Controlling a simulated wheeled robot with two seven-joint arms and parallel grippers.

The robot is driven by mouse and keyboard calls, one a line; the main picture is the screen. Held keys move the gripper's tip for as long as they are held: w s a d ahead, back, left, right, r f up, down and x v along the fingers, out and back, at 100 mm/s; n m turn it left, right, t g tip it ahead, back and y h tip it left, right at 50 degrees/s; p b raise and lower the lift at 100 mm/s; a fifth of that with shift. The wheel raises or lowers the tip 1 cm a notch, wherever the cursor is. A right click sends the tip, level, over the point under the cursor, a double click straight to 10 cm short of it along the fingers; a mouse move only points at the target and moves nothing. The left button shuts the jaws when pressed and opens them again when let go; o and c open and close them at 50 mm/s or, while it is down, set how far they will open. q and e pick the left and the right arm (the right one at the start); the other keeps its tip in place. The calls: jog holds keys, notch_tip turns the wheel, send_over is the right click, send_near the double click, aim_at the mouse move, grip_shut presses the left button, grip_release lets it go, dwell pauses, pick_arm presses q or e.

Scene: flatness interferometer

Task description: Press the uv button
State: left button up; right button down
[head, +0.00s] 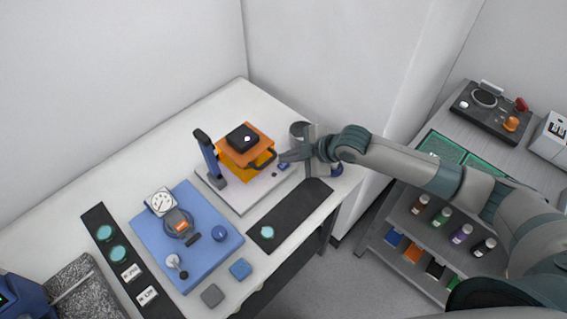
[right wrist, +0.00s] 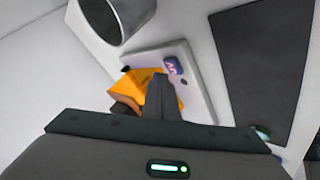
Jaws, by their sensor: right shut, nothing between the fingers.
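A small blue-purple button with light marks, apparently the uv button (head: 283,166), is on the plate's right part. It shows clearer in the right wrist view (right wrist: 173,66). My right gripper (head: 284,156) is shut and empty, with its tips just above the plate between the orange block and the button. In the right wrist view its fingers (right wrist: 161,80) appear beside the button; contact cannot be told. My left gripper is out of view.
A grey cylinder (head: 298,130) stands behind my right gripper. A black mat (head: 290,212) with a teal disc lies in front of the plate. A blue board (head: 165,245) with a dial gauge is at the left. A shelf cart with bottles is at the right.

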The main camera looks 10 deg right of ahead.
notch_tip(320, 180, up, 5)
jog(key=p, duration=0.4)
dwell(0.3)
jog(key=shift+s+d, duration=0.1)
dwell(0.8)
